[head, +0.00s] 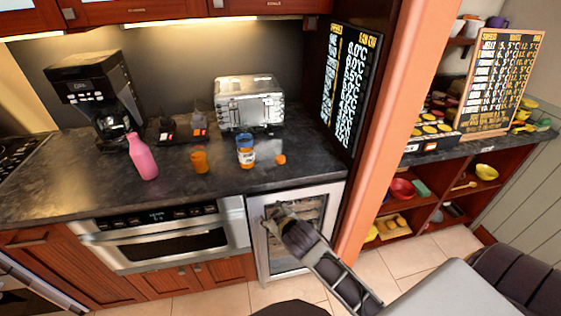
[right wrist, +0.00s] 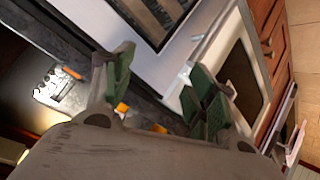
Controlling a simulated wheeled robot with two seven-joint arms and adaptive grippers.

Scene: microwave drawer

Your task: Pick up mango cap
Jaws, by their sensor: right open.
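A small orange cap-like piece (head: 280,159) lies on the dark counter (head: 300,178) near its front right part. It is the likely mango cap, but no label is readable. A jar with a blue lid and orange band (head: 246,155) stands just left of it. My right gripper (head: 278,209) is in front of the counter, before the glass-fronted cooler, lower than the piece and apart from it. In the right wrist view its green-padded fingers (right wrist: 160,72) are spread with nothing between them. Small orange bits show there behind the gripper, partly hidden; I cannot tell which objects they are. My left gripper is not in view.
An orange cup (head: 200,161), a pink bottle (head: 142,157), a coffee machine (head: 100,95) and a silver toaster (head: 248,102) stand on the counter. A built-in oven drawer (head: 170,243) is below. An orange post (head: 385,130) bounds the right side.

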